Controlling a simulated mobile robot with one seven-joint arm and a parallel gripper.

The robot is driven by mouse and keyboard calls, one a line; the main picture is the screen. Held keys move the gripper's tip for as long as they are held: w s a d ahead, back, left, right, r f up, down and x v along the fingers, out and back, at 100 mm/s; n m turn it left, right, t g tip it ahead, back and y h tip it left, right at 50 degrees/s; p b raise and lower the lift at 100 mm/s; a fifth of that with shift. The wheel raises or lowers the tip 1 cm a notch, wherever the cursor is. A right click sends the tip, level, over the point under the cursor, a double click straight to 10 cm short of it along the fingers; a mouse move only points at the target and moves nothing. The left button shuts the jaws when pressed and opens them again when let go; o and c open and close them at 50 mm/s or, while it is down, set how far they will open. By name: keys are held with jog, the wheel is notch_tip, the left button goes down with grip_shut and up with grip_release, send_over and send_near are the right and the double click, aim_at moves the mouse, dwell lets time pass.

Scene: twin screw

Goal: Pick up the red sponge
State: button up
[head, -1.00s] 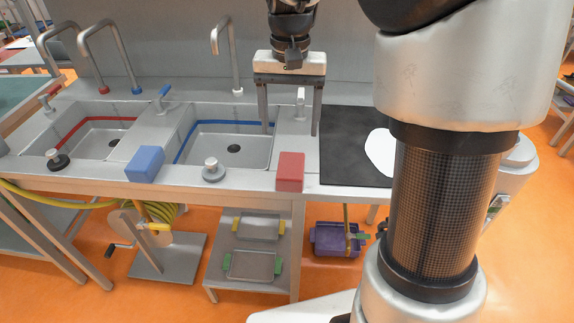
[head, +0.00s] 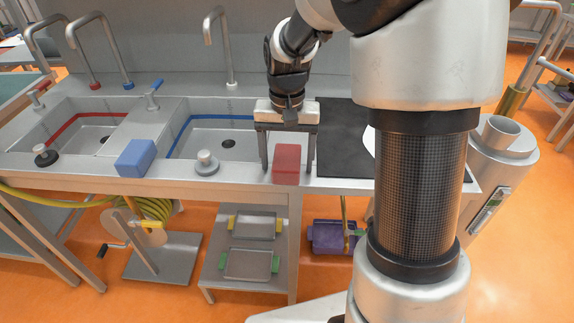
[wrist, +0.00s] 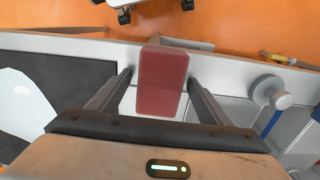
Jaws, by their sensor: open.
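The red sponge (head: 287,163) is a block at the front edge of the steel counter, right of the right-hand sink. My gripper (head: 286,170) is open, with one finger on each side of the sponge in the head view. In the wrist view the sponge (wrist: 162,82) lies between the two fingertips of my gripper (wrist: 160,75), with a gap on both sides. No contact shows. The sponge reaches past the fingertips toward the counter edge.
A blue sponge (head: 136,158) lies on the front rim between the sinks. A sink plug (head: 206,163) stands left of my gripper. A dark mat (head: 343,140) with a white plate lies to the right. Trays sit on a shelf below the counter.

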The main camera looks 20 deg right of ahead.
aim_at(287, 156)
jog(key=c, duration=1.1)
notch_tip(287, 156, up, 10)
jog(key=shift+r+p, duration=0.1)
jog(key=shift+p, duration=1.05)
